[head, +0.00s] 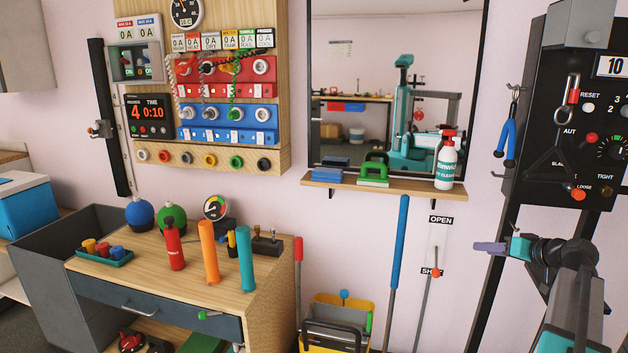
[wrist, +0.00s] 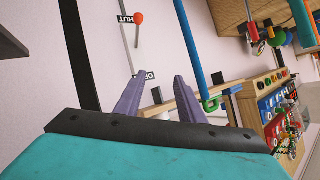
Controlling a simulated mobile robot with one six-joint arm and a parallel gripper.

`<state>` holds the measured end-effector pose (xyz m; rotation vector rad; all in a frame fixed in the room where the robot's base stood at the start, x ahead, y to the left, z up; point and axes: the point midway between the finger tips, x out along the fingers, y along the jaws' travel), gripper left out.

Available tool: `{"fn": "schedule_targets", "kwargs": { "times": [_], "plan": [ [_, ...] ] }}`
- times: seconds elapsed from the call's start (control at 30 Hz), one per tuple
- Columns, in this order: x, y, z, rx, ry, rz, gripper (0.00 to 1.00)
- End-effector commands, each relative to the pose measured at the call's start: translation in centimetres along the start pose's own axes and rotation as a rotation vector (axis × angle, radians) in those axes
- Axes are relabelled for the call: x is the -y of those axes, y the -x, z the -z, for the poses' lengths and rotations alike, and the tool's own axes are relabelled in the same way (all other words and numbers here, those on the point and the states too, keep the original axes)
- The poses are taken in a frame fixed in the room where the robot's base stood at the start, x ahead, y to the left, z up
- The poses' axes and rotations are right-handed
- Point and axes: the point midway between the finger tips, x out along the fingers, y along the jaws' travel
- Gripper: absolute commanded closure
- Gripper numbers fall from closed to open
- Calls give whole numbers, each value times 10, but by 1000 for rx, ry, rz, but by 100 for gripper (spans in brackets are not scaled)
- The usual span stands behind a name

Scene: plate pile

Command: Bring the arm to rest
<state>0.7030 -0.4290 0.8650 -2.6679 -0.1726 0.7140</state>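My gripper (head: 480,247) is at the right in the head view, in front of the pale wall and beside the tall black frame. Its purple fingers point left, and its teal body joins my dark arm at the lower right. In the wrist view my gripper (wrist: 159,76) has its two purple fingers spread apart with nothing between them. The wall and shelf show through the gap. In the head view the fingers overlap, seen from the side. My gripper appears clear of everything around it.
The OPEN/SHUT lever panel (head: 437,245) is on the wall left of my gripper. A blue pole (head: 396,265) leans below the wooden shelf (head: 400,187). A black control panel (head: 590,120) with hanging tools stands above my arm. A wooden desk (head: 150,285) stands at the left.

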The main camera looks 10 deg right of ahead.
Motion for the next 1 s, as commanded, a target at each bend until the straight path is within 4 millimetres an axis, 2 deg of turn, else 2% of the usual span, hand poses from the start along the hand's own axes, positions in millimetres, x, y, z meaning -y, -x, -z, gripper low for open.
{"fn": "schedule_targets", "kwargs": {
  "times": [0.03, 0.2, 0.5, 0.7, 1.0],
  "plan": [
    [7, -14, -17, 35, -16, 6, 64],
    [22, -58, -74, 151, -67, 11, 64],
    [58, -116, -180, 360, -134, 5, 64],
    [85, -140, -254, 502, -164, -10, 64],
    [126, -154, -364, 715, -183, -49, 64]
  ]
}}
